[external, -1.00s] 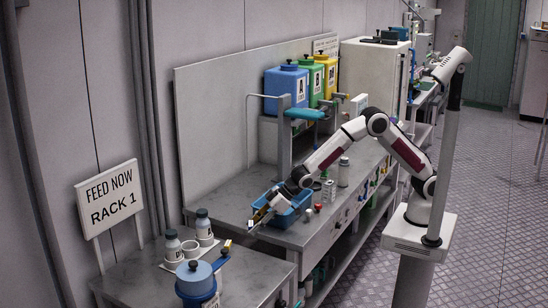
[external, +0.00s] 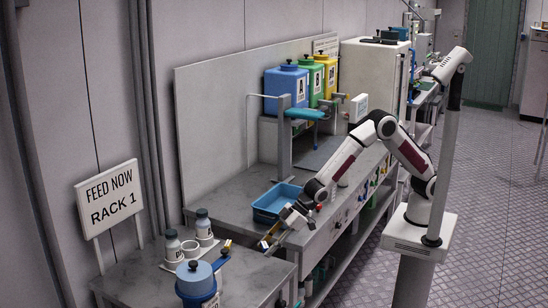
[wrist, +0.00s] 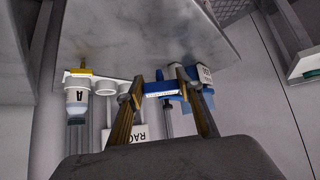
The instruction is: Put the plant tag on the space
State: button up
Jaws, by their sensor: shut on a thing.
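My gripper (external: 267,242) hangs over the gap between the back bench and the near table, in front of the blue tray. In the wrist view, my fingers (wrist: 160,82) are shut on a small blue piece with a white label (wrist: 160,94), which I take as the plant tag. Its edges merge with blue things behind it, and its text is too small to read. In the external view the tag is too small to make out. I cannot tell which spot is the space.
The blue tray (external: 272,204) sits on the back bench (external: 235,197). The near table (external: 130,284) holds bottles (external: 173,246), white cups (external: 190,248) and a blue jug (external: 194,275). A sign reading FEED NOW RACK 1 (external: 110,200) stands behind it.

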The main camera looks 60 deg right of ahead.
jog(key=shift+f, duration=0.15)
jog(key=shift+f, duration=3)
jog(key=shift+f, duration=1.85)
jog(key=shift+f, duration=0.15)
jog(key=o, duration=0.7)
jog(key=shift+o, duration=0.2)
jog(key=shift+r, duration=0.2)
